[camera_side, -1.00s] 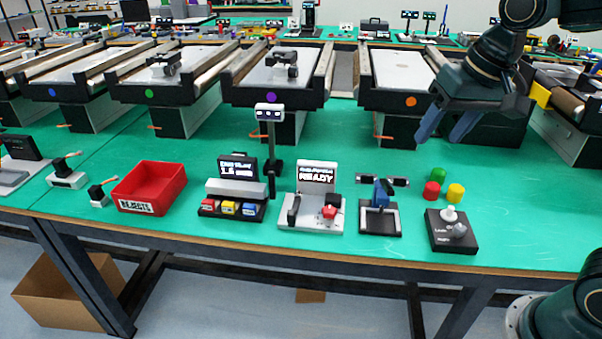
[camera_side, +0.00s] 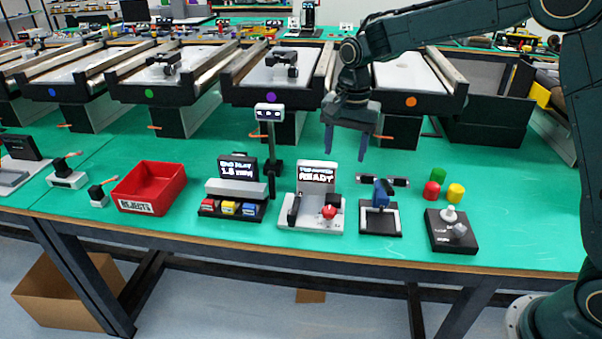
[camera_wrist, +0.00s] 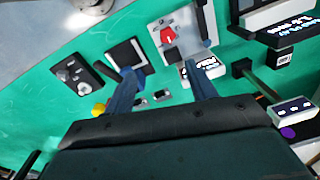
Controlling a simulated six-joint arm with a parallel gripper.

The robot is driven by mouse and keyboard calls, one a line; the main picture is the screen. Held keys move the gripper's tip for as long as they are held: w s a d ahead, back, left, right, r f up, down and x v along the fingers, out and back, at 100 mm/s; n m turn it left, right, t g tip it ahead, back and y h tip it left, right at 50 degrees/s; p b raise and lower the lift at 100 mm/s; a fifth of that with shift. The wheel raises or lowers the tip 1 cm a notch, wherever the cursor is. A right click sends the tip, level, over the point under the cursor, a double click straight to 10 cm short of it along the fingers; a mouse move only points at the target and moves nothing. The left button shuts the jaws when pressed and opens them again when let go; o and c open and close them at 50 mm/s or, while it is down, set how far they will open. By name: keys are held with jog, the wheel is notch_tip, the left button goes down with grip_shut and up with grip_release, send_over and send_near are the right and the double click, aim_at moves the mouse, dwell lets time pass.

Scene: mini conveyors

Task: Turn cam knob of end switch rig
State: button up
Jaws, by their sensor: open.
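A light grey rig (camera_side: 300,222) with a red knob (camera_side: 329,212) and an upright screen reading READY (camera_side: 317,175) stands near the table's front edge. It looks like the end switch rig, but its small lettering is not readable. The red knob also shows in the wrist view (camera_wrist: 167,36), near the top. My gripper (camera_side: 345,153) is open and empty, pointing down, above and behind the rig and slightly to its right. In the wrist view, the fingers (camera_wrist: 161,68) are spread apart, with the rig beyond them.
Right of the rig stand a blue-handled device (camera_side: 380,195) and a black box with grey knobs (camera_side: 451,232). Left are an END PLAY gauge (camera_side: 232,205), a thin post (camera_side: 271,150) and a red bin (camera_side: 150,188). Conveyors (camera_side: 410,75) line the back.

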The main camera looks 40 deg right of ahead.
jog(key=m, duration=0.1)
send_over(330, 209)
jog(key=shift+g, duration=0.3)
notch_tip(330, 209, down, 4)
jog(key=shift+f, duration=0.25)
jog(key=shift+f, duration=0.1)
notch_tip(330, 209, down, 14)
jog(key=shift+r, duration=0.25)
jog(key=c, duration=1)
